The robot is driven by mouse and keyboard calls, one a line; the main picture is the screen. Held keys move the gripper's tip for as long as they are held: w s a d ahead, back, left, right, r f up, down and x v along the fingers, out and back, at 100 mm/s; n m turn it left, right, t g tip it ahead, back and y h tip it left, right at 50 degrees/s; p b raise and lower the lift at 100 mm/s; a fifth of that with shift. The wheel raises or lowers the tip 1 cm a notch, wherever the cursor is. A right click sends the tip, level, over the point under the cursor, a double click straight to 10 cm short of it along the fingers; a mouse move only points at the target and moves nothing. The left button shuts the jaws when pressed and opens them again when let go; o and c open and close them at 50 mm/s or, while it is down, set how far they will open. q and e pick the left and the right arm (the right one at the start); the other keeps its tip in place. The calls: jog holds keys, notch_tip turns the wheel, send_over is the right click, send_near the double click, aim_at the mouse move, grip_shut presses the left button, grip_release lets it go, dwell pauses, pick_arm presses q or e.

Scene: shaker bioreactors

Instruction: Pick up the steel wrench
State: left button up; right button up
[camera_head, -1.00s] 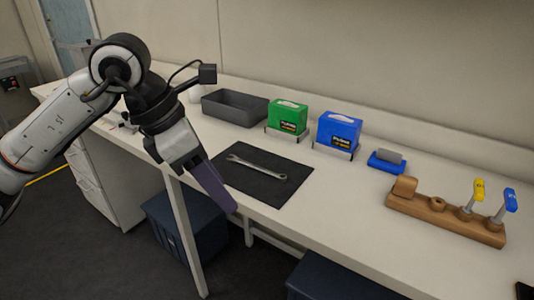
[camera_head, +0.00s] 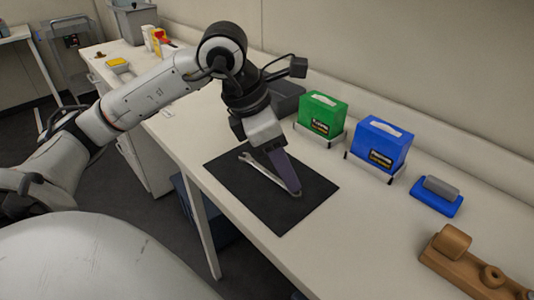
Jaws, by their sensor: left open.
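The steel wrench (camera_head: 258,170) lies on a black mat (camera_head: 270,212) on the white bench. Its open jaw end points to the upper left and its other end to the lower right. My left gripper (camera_head: 293,190) reaches down over the mat, with its purple-grey fingers above or beside the wrench's lower right end. The gripper is open, and the fingers overlap in this view and hide part of the wrench. I cannot tell whether they touch it. My right gripper is not in view.
A green box (camera_head: 322,115) and a blue box (camera_head: 379,145) stand in holders behind the mat. A grey bin (camera_head: 287,98) is partly hidden behind my left arm. A blue block with a grey top (camera_head: 437,196) and a wooden holder (camera_head: 470,268) are at right.

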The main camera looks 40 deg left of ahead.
pick_arm(q)
jog(key=x, duration=0.5)
jog(key=shift+s+d, duration=0.1)
jog(key=shift+d, duration=0.05)
grip_shut()
